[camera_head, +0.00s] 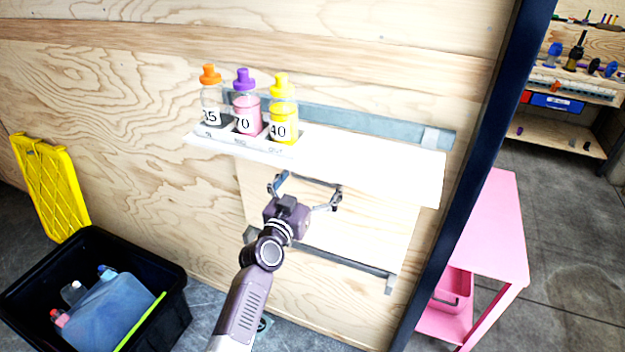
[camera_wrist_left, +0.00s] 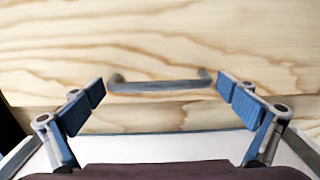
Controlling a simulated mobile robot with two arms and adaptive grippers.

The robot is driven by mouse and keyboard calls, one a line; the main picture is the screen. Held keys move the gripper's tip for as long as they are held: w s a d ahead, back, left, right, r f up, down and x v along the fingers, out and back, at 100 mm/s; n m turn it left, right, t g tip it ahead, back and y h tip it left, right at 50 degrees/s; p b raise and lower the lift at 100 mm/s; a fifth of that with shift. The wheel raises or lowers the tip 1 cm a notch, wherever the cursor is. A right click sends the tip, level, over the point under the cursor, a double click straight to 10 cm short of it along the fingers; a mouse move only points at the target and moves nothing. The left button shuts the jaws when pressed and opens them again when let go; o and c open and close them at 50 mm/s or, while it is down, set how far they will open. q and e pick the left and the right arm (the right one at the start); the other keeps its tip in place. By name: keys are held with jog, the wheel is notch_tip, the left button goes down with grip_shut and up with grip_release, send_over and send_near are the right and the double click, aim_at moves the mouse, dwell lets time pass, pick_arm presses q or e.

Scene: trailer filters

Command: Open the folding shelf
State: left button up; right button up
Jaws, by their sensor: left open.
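The folding shelf (camera_head: 375,232) is a pale wood panel hanging flat against the plywood wall, below a fixed white ledge (camera_head: 400,171). A dark grey bar handle is on the panel; in the left wrist view the handle (camera_wrist_left: 160,86) runs level across the wood. My left gripper (camera_head: 308,188) is open in front of the panel at the handle. In the left wrist view its blue-padded fingers (camera_wrist_left: 160,94) stand on either side of the handle, with nothing gripped. Whether they touch it I cannot tell. My right gripper is not in view.
Three bottles, orange-capped (camera_head: 211,100), purple-capped (camera_head: 246,105) and yellow-capped (camera_head: 283,110), stand in a white holder above. A black bin (camera_head: 165,275) with containers is lower left, beside a yellow lid (camera_head: 50,185). A dark post (camera_head: 480,160) and pink table (camera_head: 495,235) are right.

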pick_arm(q)
jog(key=shift+c, duration=0.3)
jog(key=c, duration=1.3)
jog(key=s+a+f, duration=0.3)
jog(key=s, duration=0.7)
jog(key=shift+s+a+f+p, duration=0.15)
jog(key=shift+f+p, duration=0.15)
jog(key=shift+f, duration=0.05)
jog(key=s+a+f+b, duration=0.1)
jog(key=s+f+b, duration=0.2)
jog(key=s, duration=0.2)
jog(key=shift+a+f+b, duration=0.3)
jog(key=shift+f+b, duration=0.1)
jog(key=shift+s+a+f+t+b, duration=0.25)
jog(key=shift+s+f+t+b, duration=0.2)
jog(key=shift+s+b, duration=0.45)
jog(key=shift+s+a+b, duration=0.1)
jog(key=shift+b, duration=0.25)
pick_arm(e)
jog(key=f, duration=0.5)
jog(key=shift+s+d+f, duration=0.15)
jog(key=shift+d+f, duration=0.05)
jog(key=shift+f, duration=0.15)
